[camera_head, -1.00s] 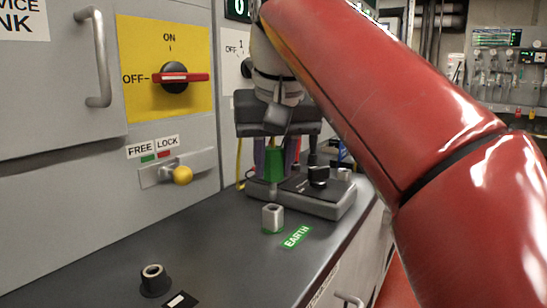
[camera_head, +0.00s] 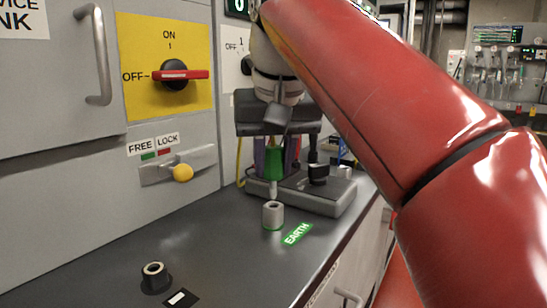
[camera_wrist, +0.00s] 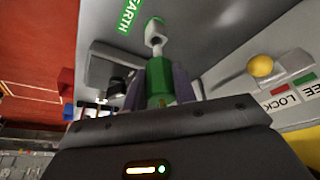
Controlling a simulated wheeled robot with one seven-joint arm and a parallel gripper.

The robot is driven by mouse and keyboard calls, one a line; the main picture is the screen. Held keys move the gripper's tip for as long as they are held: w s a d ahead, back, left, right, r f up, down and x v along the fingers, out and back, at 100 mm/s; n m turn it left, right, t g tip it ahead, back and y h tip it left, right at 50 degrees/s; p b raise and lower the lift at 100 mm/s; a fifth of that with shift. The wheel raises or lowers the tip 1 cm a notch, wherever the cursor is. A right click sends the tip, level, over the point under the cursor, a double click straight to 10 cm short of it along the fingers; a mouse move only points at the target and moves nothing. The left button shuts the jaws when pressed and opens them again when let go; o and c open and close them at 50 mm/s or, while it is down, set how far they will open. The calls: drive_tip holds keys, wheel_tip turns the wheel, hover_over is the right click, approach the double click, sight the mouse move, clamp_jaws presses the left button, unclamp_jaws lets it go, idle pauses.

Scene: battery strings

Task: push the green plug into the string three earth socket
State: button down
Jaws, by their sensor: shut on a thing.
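The green plug (camera_head: 274,163) is held upright between the purple fingers of my gripper (camera_head: 275,156), which is shut on it. Its pale metal pin (camera_head: 273,188) points down over the grey earth socket (camera_head: 273,216), a short upright tube with a green ring at its foot. In the head view the pin's tip is just above the socket's mouth, with a small gap. In the wrist view the plug (camera_wrist: 159,78) and the socket (camera_wrist: 155,30) line up, and the pin overlaps the mouth, so contact cannot be told there. The green EARTH label (camera_head: 297,234) lies beside the socket.
A grey device with a black knob (camera_head: 318,174) stands close behind the socket. A black socket (camera_head: 154,277) stands at the front left. The cabinet wall with a yellow-tipped lever (camera_head: 182,172) rises at left. The counter between the sockets is clear.

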sight(274, 180)
drive_tip(key=shift+f+b, duration=1.8)
drive_tip(key=shift+f, duration=0.55)
drive_tip(key=c, duration=1.1)
unclamp_jaws()
drive_tip(key=shift+o, duration=0.2)
drive_tip(key=p+v, duration=0.3)
drive_tip(key=v, duration=0.5)
